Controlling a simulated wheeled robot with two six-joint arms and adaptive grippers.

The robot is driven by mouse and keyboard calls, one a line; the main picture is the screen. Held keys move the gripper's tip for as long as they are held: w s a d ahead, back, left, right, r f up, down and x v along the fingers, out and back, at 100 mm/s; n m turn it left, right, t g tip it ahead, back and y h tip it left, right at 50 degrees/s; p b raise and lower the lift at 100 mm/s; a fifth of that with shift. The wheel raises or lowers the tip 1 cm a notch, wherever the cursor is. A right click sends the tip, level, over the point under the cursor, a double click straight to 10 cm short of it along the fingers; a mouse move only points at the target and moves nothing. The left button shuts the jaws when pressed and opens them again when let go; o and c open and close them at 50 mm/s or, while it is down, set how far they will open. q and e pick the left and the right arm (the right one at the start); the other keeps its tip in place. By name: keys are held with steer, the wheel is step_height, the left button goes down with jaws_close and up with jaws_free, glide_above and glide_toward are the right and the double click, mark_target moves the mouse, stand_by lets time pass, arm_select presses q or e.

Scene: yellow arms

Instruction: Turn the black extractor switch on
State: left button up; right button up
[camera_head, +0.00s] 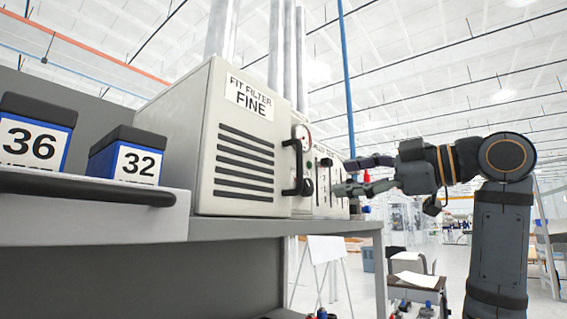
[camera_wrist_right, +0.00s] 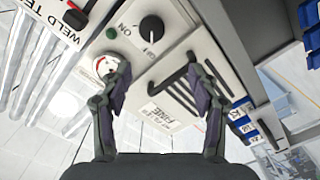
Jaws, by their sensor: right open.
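My right gripper (camera_head: 341,176) is open in front of the cabinet's control side. In the wrist view my right gripper (camera_wrist_right: 158,76) has its fingers spread, nothing between them, and the knob lies beyond the fingertips, apart from them. My left gripper is not in view.
The beige "FIT FILTER FINE" cabinet (camera_head: 246,140) stands on a grey bench (camera_head: 275,227). A black handle (camera_head: 298,165) and a round gauge (camera_head: 302,137) are on its front. A green button (camera_wrist_right: 111,32) is beside the knob. Boxes marked 36 (camera_head: 36,128) and 32 (camera_head: 128,155) stand left.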

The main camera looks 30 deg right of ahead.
mark_target(310, 188)
steer(key=w+p, duration=0.1)
steer(key=w, duration=0.2)
steer(key=w+p, duration=0.1)
steer(key=w, duration=0.2)
steer(key=shift+w+d+f+p, duration=0.1)
steer(key=shift+f+p, duration=0.1)
steer(key=shift+p, duration=0.1)
steer(key=w+a+p, duration=0.1)
steer(key=w+a, duration=0.1)
steer(key=shift+w+a, duration=0.15)
steer(key=shift+w, duration=0.25)
steer(key=shift+w+d+f, duration=0.1)
steer(key=shift+w+d, duration=0.05)
steer(key=shift+w, duration=0.25)
steer(key=shift+w+d+f, duration=0.1)
steer(key=shift+w+d, duration=0.05)
steer(key=shift+w, duration=0.25)
steer(key=shift+d+f, duration=0.1)
steer(key=shift+d, duration=0.2)
steer(key=shift+s+a, duration=0.1)
steer(key=shift+a, duration=0.3)
steer(key=c, duration=0.7)
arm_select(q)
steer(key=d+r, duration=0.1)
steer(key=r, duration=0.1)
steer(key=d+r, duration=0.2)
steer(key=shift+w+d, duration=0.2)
arm_select(e)
steer(key=shift+d, duration=0.1)
steer(key=c, duration=0.5)
